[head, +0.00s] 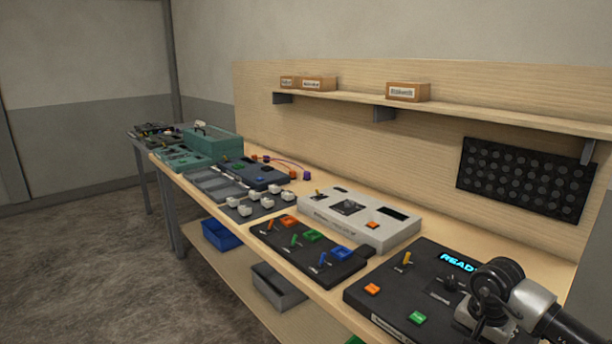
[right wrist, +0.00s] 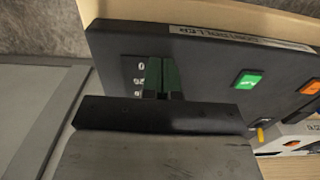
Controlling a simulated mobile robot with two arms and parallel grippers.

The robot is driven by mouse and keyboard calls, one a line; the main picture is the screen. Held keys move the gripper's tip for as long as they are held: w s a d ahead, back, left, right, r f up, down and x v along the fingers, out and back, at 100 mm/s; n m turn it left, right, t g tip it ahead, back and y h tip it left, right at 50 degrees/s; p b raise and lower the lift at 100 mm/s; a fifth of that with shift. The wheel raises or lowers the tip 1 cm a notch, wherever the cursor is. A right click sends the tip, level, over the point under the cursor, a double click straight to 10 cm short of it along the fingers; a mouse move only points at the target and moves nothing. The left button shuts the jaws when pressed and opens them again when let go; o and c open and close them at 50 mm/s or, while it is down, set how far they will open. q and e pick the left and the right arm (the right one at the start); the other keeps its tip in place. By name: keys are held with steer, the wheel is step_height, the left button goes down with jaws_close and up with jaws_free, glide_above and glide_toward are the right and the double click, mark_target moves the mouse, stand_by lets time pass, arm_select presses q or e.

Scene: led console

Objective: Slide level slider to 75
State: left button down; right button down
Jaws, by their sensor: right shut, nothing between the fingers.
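The dark console (head: 415,285) stands at the near right of the bench in the head view, with a lit READY display (head: 457,262), an orange button, a green button (head: 417,318), a yellow toggle and a black knob. My right arm covers its right end. In the right wrist view, the console (right wrist: 208,65) shows a column of white scale numbers (right wrist: 140,68), with 0 at the top. My right gripper (right wrist: 162,62) is shut and empty, its dark green fingers beside these numbers. The level slider itself is hidden, so contact cannot be told. My left gripper is not in view.
A dark switch panel (head: 310,252) and a pale grey console (head: 400,236) stand close by on the bench. Several other panels and a teal box (head: 212,142) are farther back. A shelf with small boxes runs along the back board. Grey and blue bins sit below.

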steer(key=shift+f+b, duration=0.45)
steer(key=shift+f, duration=0.2)
steer(key=shift+w+d+b, duration=0.6)
steer(key=shift+w+d, duration=0.4)
steer(key=shift+d, duration=0.15)
steer(key=shift+w+d+b, duration=0.6)
steer(key=shift+w+d, duration=0.35)
steer(key=shift+d, duration=0.2)
steer(key=shift+w+d+b, duration=0.85)
steer(key=shift+w+d, duration=1.1)
steer(key=shift+d, duration=0.3)
stand_by(0.9)
steer(key=shift+r, duration=0.1)
steer(key=shift+s+a+r+p, duration=0.45)
steer(key=shift+r+p, duration=0.15)
steer(key=shift+p, duration=0.15)
step_height(320, 180, up, 7)
steer(key=p, duration=0.5)
